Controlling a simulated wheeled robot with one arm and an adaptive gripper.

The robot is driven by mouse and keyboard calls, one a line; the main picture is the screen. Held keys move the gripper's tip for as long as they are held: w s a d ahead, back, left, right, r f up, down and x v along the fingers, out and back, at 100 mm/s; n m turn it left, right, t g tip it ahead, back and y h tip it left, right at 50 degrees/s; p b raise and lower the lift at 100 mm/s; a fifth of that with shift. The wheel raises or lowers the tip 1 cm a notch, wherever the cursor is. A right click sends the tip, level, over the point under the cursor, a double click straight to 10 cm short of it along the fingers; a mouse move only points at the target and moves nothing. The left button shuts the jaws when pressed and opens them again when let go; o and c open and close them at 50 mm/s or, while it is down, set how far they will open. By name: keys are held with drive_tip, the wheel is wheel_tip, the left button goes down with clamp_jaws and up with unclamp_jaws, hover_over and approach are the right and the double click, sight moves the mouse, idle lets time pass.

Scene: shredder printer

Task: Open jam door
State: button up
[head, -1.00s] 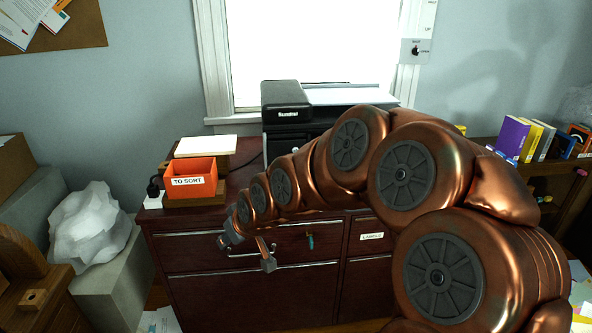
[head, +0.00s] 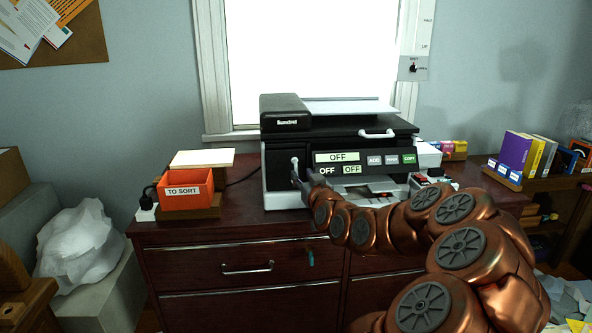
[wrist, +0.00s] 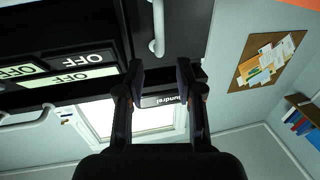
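The black and grey printer (head: 345,133) stands on the dark red cabinet below the window. A small upright light handle (head: 294,167) is on the dark panel at the printer's front left; I take this panel for the jam door, and it looks shut. My gripper (head: 304,181) is right at this handle. In the wrist view, which is upside down, the two fingers of my gripper (wrist: 160,68) are apart and empty. The handle (wrist: 157,28) shows ahead of and between them; I cannot tell whether they touch it.
A control panel (head: 375,161) with OFF, ADD and COPY labels lies right of the handle. Another light handle (head: 377,133) is on the upper front. The orange TO SORT box (head: 188,187) stands at left. Small boxes (head: 430,155) stand right of the printer.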

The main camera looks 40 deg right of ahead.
sight(296, 167)
drive_tip(key=shift+p+x, duration=0.4)
drive_tip(key=shift+x, duration=2.85)
clamp_jaws()
